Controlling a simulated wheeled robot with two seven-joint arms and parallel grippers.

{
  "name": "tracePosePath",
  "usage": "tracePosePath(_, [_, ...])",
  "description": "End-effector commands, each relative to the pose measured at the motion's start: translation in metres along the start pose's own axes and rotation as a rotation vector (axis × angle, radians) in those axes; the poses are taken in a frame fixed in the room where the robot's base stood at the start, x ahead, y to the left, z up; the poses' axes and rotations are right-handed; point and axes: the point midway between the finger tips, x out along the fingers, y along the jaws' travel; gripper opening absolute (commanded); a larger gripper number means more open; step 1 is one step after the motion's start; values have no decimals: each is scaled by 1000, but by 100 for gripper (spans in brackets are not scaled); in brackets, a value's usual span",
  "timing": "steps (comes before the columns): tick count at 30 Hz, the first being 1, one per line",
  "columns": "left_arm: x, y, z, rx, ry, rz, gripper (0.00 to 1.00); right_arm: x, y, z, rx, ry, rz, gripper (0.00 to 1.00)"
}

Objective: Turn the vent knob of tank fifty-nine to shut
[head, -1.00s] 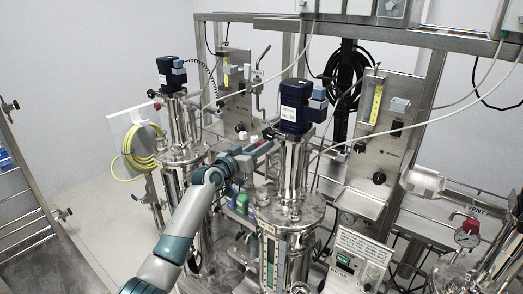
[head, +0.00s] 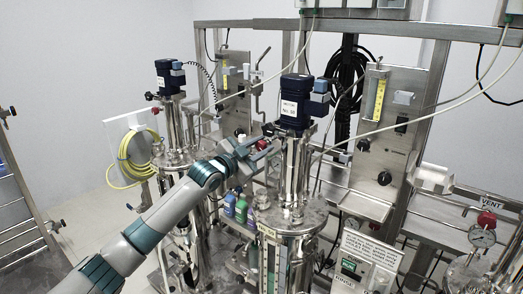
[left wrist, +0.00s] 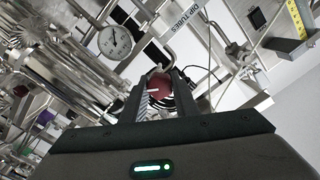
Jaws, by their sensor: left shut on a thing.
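My left gripper (head: 262,147) reaches in from the left, close beside the column below that motor. In the left wrist view its fingers (left wrist: 160,90) are shut on a red knob (left wrist: 159,84) with a white mark. The knob sits between the fingertips, and the fingers hide its sides. In the head view the gripper mostly hides it. My right gripper is not in view.
A second tank (head: 172,150) stands behind left. At the right, another red knob (head: 487,218) sits over a gauge (head: 482,237) below a VENT sign (head: 491,201). A thin pale hose (head: 400,128) crosses near the motor. A gauge (left wrist: 114,41) is close in the wrist view.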

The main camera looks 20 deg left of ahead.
Motion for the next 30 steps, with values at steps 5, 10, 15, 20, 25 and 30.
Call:
tracePosePath(5, [0,0,0,172,-2,1,4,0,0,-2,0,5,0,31])
tracePosePath(10, [0,0,0,333,-2,2,4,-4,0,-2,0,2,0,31])
tracePosePath(15, [0,1,0,493,-2,3,4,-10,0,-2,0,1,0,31])
tracePosePath(20, [0,0,0,643,-3,2,4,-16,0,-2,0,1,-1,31])
tracePosePath(25, [0,2,0,784,-1,4,4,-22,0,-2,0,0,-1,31])
tracePosePath(30, [0,2,1,891,-1,3,4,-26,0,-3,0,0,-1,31])
